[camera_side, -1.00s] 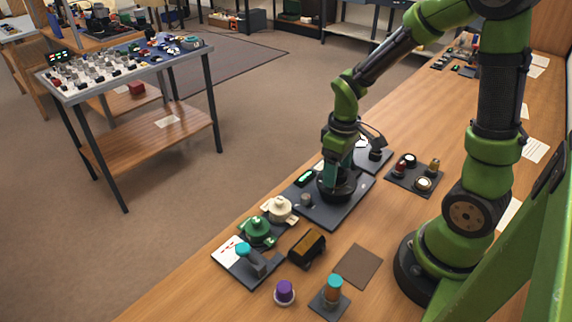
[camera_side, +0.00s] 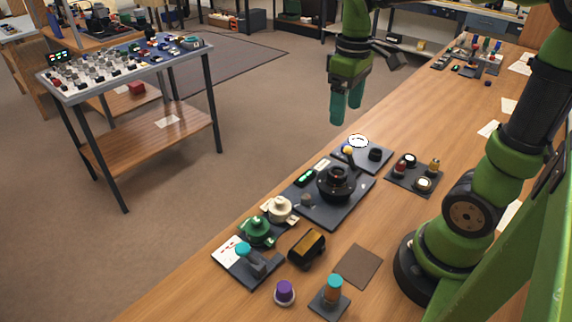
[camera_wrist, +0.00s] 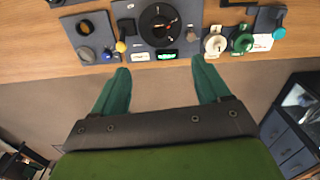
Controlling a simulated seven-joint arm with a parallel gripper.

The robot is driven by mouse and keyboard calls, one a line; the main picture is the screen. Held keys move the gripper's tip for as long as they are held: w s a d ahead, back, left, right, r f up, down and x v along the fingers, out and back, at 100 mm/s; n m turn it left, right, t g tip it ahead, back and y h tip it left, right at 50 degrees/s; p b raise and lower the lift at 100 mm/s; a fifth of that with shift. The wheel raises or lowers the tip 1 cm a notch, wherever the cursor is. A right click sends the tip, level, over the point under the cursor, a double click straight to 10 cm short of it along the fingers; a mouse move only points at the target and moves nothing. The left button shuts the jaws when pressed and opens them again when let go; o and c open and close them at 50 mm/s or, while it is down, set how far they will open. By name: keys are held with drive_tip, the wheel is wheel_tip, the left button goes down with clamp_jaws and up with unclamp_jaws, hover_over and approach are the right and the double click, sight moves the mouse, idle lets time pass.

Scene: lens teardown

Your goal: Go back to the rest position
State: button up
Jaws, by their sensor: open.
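My gripper (camera_side: 346,106) hangs high above the bench edge in the side view, fingers pointing down, with nothing between them. In the wrist view my gripper (camera_wrist: 156,88) shows two green fingers spread wide apart. The black round lens part (camera_side: 336,182) stands on a dark plate (camera_side: 326,214) with a small lit green display, below and clear of the fingers. The wrist view also shows the lens part (camera_wrist: 159,24) beyond the fingertips, with an orange mark on its face.
Near the plate are a cream fixture (camera_side: 279,209), a green fixture (camera_side: 257,232), a black-and-gold block (camera_side: 307,248), a purple knob (camera_side: 284,291) and a teal-topped post (camera_side: 333,288). A tray of small parts (camera_side: 414,177) lies right. Air around my gripper is free.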

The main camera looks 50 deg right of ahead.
drive_tip(key=shift+r, duration=0.1)
drive_tip(key=s+a+r+m+t+y, duration=0.1)
drive_tip(key=s+a+m+t+y, duration=0.1)
drive_tip(key=s+a+m+t, duration=0.3)
drive_tip(key=a+t, duration=0.2)
drive_tip(key=a, duration=0.2)
drive_tip(key=shift+a, duration=0.15)
